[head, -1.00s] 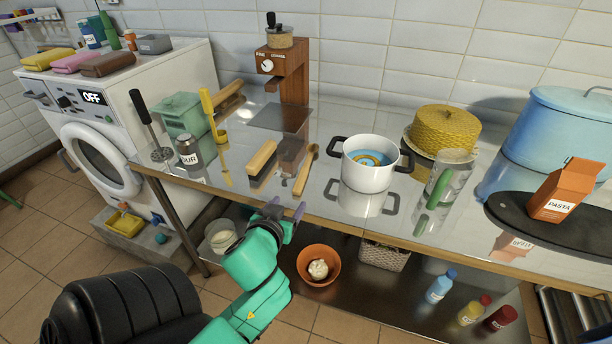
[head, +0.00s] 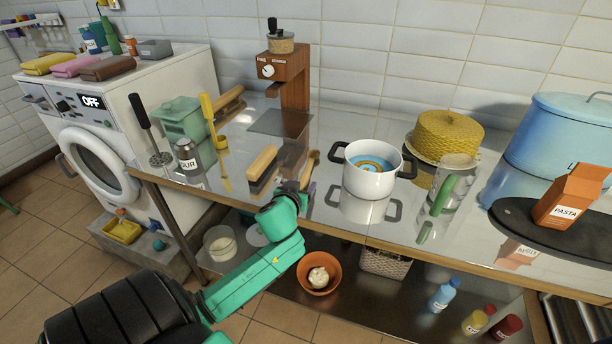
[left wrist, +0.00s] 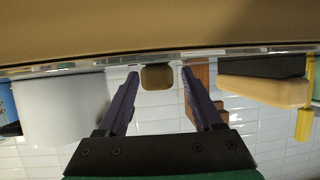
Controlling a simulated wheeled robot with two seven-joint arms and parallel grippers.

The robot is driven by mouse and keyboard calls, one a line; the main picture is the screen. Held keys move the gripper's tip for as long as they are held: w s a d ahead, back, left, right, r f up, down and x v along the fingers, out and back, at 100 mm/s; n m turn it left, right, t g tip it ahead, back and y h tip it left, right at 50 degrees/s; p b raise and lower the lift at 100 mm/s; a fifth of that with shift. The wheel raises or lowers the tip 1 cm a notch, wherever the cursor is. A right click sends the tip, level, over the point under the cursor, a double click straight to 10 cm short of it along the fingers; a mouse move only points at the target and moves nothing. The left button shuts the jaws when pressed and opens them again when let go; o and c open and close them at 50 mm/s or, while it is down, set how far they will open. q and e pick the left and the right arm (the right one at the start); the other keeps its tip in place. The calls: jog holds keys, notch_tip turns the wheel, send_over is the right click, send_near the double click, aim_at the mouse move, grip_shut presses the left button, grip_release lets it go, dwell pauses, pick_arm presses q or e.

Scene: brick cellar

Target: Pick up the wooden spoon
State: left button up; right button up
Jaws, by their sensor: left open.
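The wooden spoon (head: 309,166) lies on the shiny metal table, between the scrubbing brush and the white pot. Its near part is hidden behind my left gripper in the head view. My left gripper (head: 301,188) is open at the table's front edge, at the near end of the spoon. In the left wrist view, which looks upside down, a brown spoon end (left wrist: 157,77) shows between the two spread fingertips, with gaps on both sides. I cannot tell how far it lies beyond the tips. My right gripper is not in view.
The brush (head: 262,164) lies close to the left of the spoon. The white pot (head: 371,170) stands to its right. A brown grinder (head: 291,80) stands behind. An orange bowl (head: 330,284) sits on the lower shelf.

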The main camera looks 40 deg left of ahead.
pick_arm(q)
grip_shut()
